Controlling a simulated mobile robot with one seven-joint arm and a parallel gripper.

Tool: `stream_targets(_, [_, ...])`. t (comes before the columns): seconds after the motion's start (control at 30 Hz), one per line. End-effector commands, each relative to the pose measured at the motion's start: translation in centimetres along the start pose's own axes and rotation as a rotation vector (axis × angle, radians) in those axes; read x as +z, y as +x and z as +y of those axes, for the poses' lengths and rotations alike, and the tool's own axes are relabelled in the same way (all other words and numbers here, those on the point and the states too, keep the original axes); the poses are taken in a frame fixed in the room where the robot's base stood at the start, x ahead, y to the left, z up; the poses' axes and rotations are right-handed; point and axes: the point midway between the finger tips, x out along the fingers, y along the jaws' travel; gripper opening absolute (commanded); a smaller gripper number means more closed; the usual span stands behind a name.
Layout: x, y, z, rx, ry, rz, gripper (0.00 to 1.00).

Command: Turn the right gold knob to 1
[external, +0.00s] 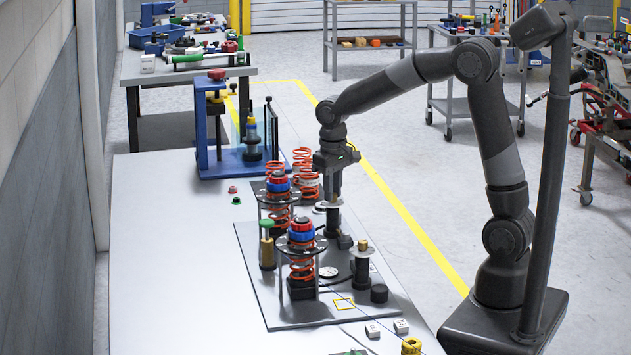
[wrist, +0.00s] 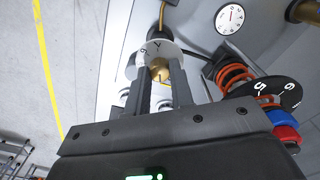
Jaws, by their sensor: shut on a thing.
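My gripper (external: 332,194) points down over a black post with a white dial (external: 329,204) on the grey fixture plate. In the wrist view, my gripper (wrist: 161,72) is shut on a gold knob (wrist: 160,70), one finger on each side. Its white dial (wrist: 131,66) shows a 7 and another digit near the knob; the fingers hide part of the dial, and I cannot read its setting. Another gold knob (external: 361,244) stands on a black post nearer the camera, apart from my gripper. A gold part (wrist: 306,10) shows at the wrist view's top right corner.
A spring stack with red and blue rings (external: 301,232) stands left of the nearer knob; another (external: 278,183) stands farther back. A round gauge (wrist: 230,18) lies flat on the plate (external: 285,318). A blue frame (external: 203,130) stands behind.

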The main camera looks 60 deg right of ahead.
Motion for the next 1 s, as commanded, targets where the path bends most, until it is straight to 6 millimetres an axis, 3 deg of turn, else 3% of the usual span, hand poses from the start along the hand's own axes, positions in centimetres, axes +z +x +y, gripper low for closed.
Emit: stream_targets(1.0, [-0.01, -0.06, -0.06, 0.000, -0.920, 0.001, 0.00])
